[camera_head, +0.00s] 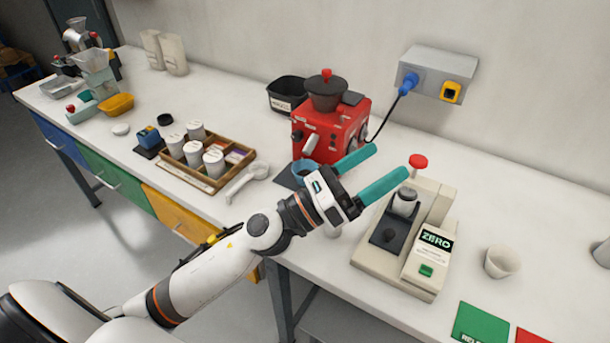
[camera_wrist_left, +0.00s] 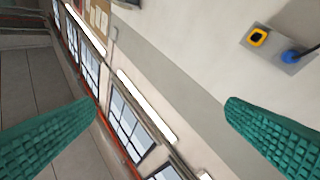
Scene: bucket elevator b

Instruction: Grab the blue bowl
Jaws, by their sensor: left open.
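The blue bowl (camera_head: 305,170) sits on a dark mat in front of the red grinder, partly hidden behind my left gripper's body. My left gripper (camera_head: 382,172) is raised over the bench, just right of the bowl, its two teal fingers apart and pointing up and right. Nothing is between them. In the left wrist view the open fingers (camera_wrist_left: 160,140) frame only the wall and windows; the bowl does not show there. My right gripper is not in view.
The red grinder (camera_head: 330,125) stands behind the bowl. A beige scale machine (camera_head: 405,240) is to the right, with a white cup (camera_head: 501,262) beyond it. A wooden tray (camera_head: 180,178) of white canisters and a white scoop (camera_head: 248,180) are to the left. The wall socket box (camera_head: 437,72) has a blue plug.

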